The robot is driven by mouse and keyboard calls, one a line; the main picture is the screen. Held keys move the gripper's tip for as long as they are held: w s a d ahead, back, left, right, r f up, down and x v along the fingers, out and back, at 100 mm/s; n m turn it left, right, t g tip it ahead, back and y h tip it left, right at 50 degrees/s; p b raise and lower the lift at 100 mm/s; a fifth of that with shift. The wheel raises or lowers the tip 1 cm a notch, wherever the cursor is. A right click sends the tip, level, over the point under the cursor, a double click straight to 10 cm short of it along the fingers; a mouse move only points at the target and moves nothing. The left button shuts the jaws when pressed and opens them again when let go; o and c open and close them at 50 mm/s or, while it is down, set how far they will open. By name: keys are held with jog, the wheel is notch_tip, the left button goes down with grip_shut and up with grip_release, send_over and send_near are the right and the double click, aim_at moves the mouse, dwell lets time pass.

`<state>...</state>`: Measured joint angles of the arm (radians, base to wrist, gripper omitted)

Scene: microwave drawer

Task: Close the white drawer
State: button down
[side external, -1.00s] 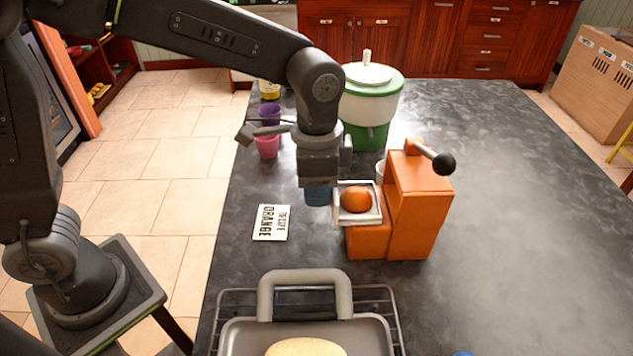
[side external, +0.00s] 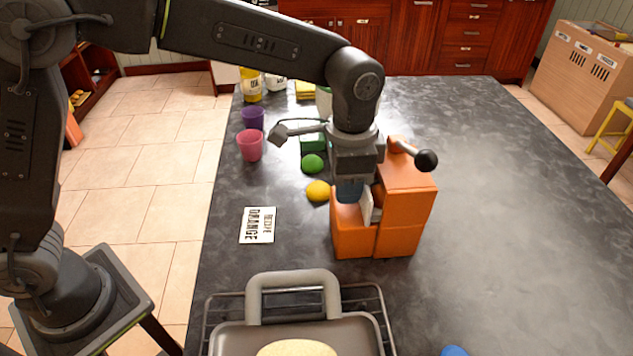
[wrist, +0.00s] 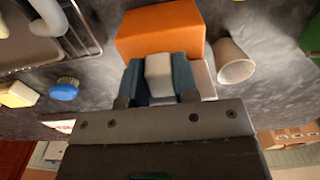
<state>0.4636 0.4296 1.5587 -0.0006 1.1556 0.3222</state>
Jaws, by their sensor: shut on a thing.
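The orange machine (side external: 405,205) stands on the dark counter with a black-knobbed lever on top. The white drawer (side external: 367,205) shows only as a narrow pale piece against the machine's left side, mostly hidden by my gripper. My gripper (side external: 349,190) points down just left of the machine's tall part, above its low front part. In the wrist view my blue fingers (wrist: 160,82) are shut on a whitish part of the drawer (wrist: 158,70), close to the orange machine (wrist: 160,30). The orange fruit is not visible now.
A yellow fruit (side external: 318,191), a green fruit (side external: 312,163) and a pink cup (side external: 250,145) lie to the left and behind. A recipe card (side external: 258,225) and a grey tray (side external: 225,342) are nearer. The right counter is clear.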

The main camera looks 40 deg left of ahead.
jog(key=shift+w+d+r, duration=0.1)
jog(key=shift+w+d, duration=0.55)
jog(key=c, duration=0.9)
grip_release()
notch_tip(320, 180, up, 14)
jog(key=shift+a+f, duration=0.1)
jog(key=shift+f, duration=0.05)
